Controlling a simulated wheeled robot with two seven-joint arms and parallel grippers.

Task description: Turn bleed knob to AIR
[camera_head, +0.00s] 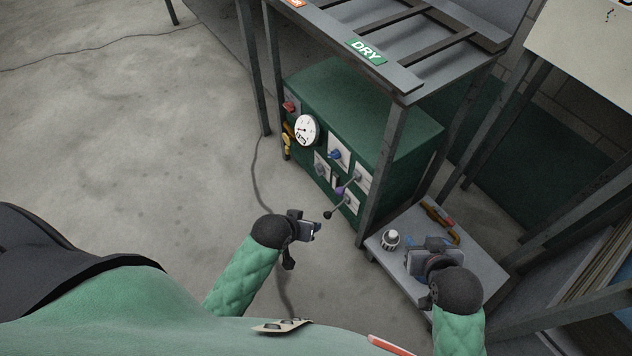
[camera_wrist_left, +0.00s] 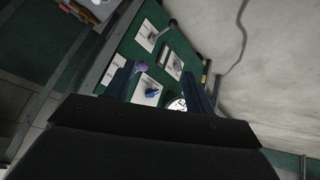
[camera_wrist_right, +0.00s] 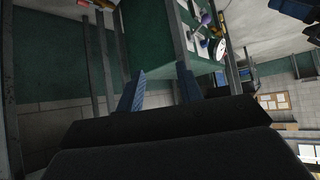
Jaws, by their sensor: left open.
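A green cabinet (camera_head: 400,135) carries a control panel on its front. On it are a blue knob (camera_head: 335,154) on a white plate, a purple knob (camera_head: 341,190) and a grey knob (camera_head: 320,168). I cannot read their labels, nor tell which is the bleed knob. My left gripper (camera_head: 316,229) is open and empty in front of the panel, apart from it. In the left wrist view the blue knob (camera_wrist_left: 152,91) and the purple knob (camera_wrist_left: 141,67) show between the fingers (camera_wrist_left: 160,85). My right gripper (camera_head: 428,256) is open over the low grey shelf, its fingers apart (camera_wrist_right: 160,85).
A round white gauge (camera_head: 307,130) and a red knob (camera_head: 290,106) sit at the panel's left. The rack's grey post (camera_head: 383,172) stands at its right. The low shelf (camera_head: 485,258) holds a small black-and-white item (camera_head: 390,239) and an orange tool (camera_head: 438,214).

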